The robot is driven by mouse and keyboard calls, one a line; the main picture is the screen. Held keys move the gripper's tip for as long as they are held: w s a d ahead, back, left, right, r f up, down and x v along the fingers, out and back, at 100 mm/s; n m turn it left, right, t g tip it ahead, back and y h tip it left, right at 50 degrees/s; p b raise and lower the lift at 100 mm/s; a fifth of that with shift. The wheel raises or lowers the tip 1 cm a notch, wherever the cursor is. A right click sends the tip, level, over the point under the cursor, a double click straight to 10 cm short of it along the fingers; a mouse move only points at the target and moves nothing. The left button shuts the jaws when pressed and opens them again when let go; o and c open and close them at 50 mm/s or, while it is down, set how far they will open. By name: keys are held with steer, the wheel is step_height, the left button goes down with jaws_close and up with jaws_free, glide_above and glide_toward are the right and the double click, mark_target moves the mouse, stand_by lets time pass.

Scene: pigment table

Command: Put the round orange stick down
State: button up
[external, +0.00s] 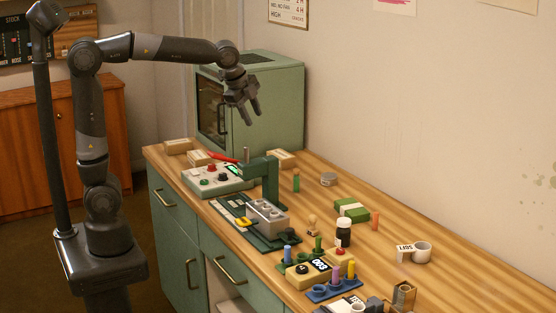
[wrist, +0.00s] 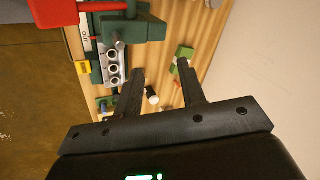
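A small orange stick (external: 375,221) stands upright on the wooden table, right of the green and white block. Whether it is round is too small to tell. My gripper (external: 249,116) is high above the back part of the table, in front of the green cabinet, well away from the stick. Its fingers are apart with nothing held between them, as the wrist view (wrist: 160,82) also shows. I cannot clearly make out the orange stick in the wrist view.
The green cabinet (external: 277,95) stands at the back. A dark green press (external: 270,178), a control box (external: 216,181), a dark bottle (external: 343,233), a green and white block (external: 351,210) and a blue rack (external: 334,290) of coloured sticks crowd the table (external: 450,285). Its right side has bare wood.

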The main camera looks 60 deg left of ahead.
steer(key=s+a+f+n, duration=0.2)
steer(key=s+a+n, duration=0.1)
steer(key=s, duration=0.4)
steer(key=s+a+f+n, duration=0.3)
steer(key=s+n, duration=0.3)
steer(key=s, duration=0.2)
steer(key=s+a+f+n, duration=0.3)
steer(key=s+n, duration=0.1)
steer(key=s, duration=0.3)
steer(key=shift+s+a+n+t, duration=0.15)
steer(key=shift+s+n+t, duration=0.15)
steer(key=shift+t, duration=0.1)
stand_by(5.4)
